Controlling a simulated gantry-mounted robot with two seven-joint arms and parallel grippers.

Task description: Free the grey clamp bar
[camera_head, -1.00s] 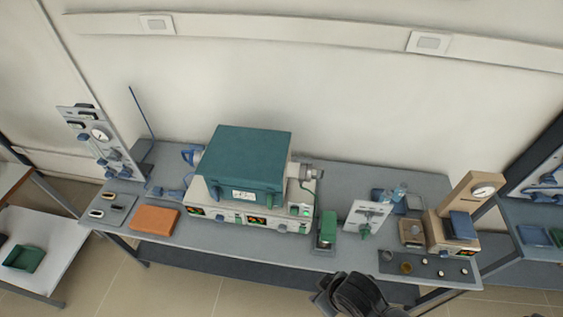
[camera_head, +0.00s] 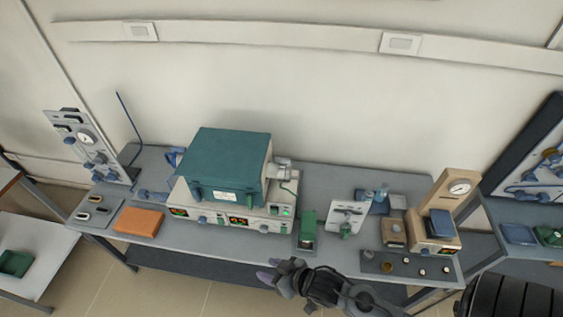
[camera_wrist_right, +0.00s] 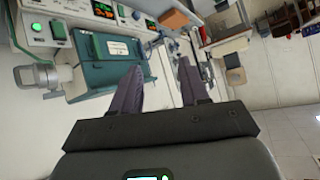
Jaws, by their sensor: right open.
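I cannot single out the grey clamp bar for certain in either view. A grey cylindrical fitting (camera_head: 282,168) sticks out from the right side of the teal-topped furnace (camera_head: 228,160). A small white upright panel (camera_head: 346,217) with a green knob stands to the right of the furnace. My right gripper (camera_head: 268,270) is open and empty, in front of the bench's front edge. In the right wrist view its two dark fingers (camera_wrist_right: 160,68) are apart, with the furnace (camera_wrist_right: 112,52) beyond them to the left. My left gripper is not in view.
A green block (camera_head: 308,226) stands between the furnace and the white panel. An orange block (camera_head: 139,221) and a gauge panel (camera_head: 85,143) are at the left. A beige gauge stand (camera_head: 445,212) is at the right. Bare bench (camera_head: 330,182) shows behind the panel.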

